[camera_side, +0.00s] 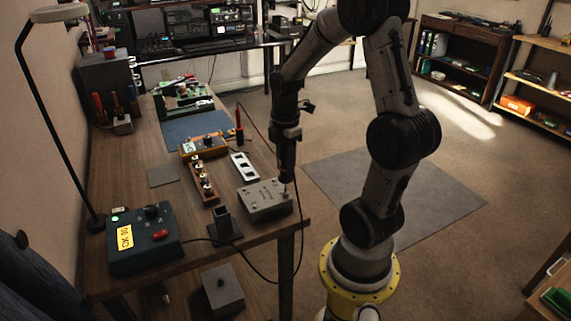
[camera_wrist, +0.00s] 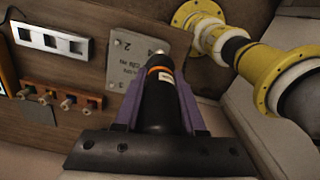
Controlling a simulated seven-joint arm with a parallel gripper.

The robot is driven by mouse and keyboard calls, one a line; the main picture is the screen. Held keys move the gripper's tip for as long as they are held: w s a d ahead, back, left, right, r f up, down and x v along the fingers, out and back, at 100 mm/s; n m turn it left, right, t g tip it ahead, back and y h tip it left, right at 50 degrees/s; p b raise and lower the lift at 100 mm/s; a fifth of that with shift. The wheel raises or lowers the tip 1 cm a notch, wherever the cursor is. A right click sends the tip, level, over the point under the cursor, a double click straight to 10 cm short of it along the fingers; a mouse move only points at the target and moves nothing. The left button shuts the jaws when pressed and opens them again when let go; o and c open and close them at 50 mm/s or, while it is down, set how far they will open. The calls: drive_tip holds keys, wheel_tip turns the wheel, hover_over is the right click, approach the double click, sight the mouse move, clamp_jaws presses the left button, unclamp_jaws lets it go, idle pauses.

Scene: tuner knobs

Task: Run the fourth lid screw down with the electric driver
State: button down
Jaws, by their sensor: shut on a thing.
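My gripper (camera_side: 287,138) is shut on the black electric driver (camera_side: 287,165), which points down over the front right of the bench. In the wrist view the driver (camera_wrist: 160,112) has an orange band and sits between my gripper's purple fingers (camera_wrist: 162,88). The grey metal box with its marked lid (camera_side: 262,201) lies below, and the driver's tip is at the lid's right corner. The lid also shows in the wrist view (camera_wrist: 128,62), with numbers by its corners. I cannot tell whether the tip touches a screw; the screw under it is hidden.
A wooden rack with several knobs (camera_side: 203,184), a white slotted tray (camera_side: 243,166) and an orange meter (camera_side: 202,146) stand left of and behind the box. A black stand (camera_side: 224,224) and a teal control unit (camera_side: 145,238) are nearer the front. A cable hangs past the bench edge.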

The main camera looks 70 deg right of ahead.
sight(285, 148)
drive_tip(key=shift+r, duration=2.45)
